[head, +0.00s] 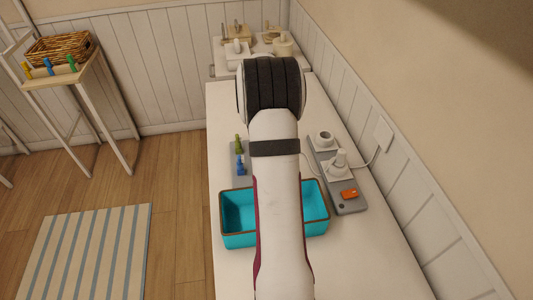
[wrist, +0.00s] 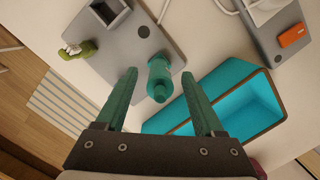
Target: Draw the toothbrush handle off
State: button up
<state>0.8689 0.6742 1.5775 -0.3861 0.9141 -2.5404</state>
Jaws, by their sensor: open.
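In the wrist view a teal, rounded, bottle-like piece (wrist: 159,70), apparently the toothbrush handle, shows between the fingertips of my gripper (wrist: 159,76). It overlaps the edge of a grey plate (wrist: 125,62). The fingers are open, one on each side, and no grip on it shows. I cannot tell whether they touch it or how far below them it is. In the head view my arm hides the gripper and much of the plate (head: 234,176).
A turquoise two-compartment bin (head: 237,241) stands close by. A grey strip (head: 345,206) at right carries white fittings and an orange block (head: 349,193); a white cable runs nearby. A green item (wrist: 77,49) lies at the plate's left edge. The table's near right is clear.

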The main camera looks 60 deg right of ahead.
jog(key=f, duration=0.3)
jog(key=shift+d+f, duration=0.2)
jog(key=shift+d, duration=0.05)
grip_shut()
